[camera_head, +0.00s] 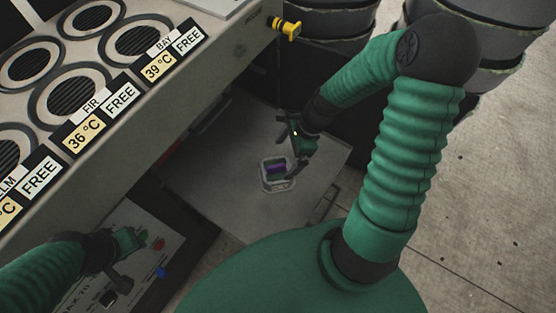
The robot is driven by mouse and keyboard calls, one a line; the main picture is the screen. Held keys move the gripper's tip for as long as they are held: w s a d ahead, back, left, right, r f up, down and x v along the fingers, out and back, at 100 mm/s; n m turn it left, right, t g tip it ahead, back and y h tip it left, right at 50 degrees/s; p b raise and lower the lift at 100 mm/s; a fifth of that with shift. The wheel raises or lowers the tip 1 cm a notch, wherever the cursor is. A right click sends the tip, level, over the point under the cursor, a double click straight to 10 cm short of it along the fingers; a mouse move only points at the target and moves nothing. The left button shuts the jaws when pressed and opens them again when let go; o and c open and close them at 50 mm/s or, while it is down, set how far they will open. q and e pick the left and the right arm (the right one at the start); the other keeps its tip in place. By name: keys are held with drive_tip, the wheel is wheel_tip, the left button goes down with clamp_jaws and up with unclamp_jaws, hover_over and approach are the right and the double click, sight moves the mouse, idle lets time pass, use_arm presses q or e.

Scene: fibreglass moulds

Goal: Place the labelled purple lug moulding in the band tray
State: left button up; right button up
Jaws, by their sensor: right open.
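A small purple piece (277,168), which looks like the lug moulding, lies inside a pale-rimmed container (266,183) on a low grey surface. The container has a small label on its front, too small to read. My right gripper (296,150) is open, just above and to the right of the container; I cannot tell whether it touches it. My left gripper (124,262) is at the lower left, far from the purple piece, over a pale panel; its jaws are unclear. I cannot make out which thing is the band tray.
A long bench (130,135) at the upper left has several round dark grilles and temperature cards reading FREE. A yellow knob (286,27) sticks out at its end. The pale panel (150,225) has red and blue buttons. Dark round bins (515,40) stand at the upper right. The grey surface (215,185) is mostly bare.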

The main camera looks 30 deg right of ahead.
drive_tip(key=s+a+r+n+h, duration=0.1)
drive_tip(key=a+r+n+h, duration=0.1)
drive_tip(key=n, duration=0.9)
drive_tip(key=s+a+r+n+h, duration=0.1)
drive_tip(key=a+r+n, duration=0.3)
drive_tip(key=n, duration=0.7)
drive_tip(key=shift+s+a+r+t+h, duration=0.4)
drive_tip(key=shift+r+h, duration=0.2)
drive_tip(key=shift+r, duration=0.15)
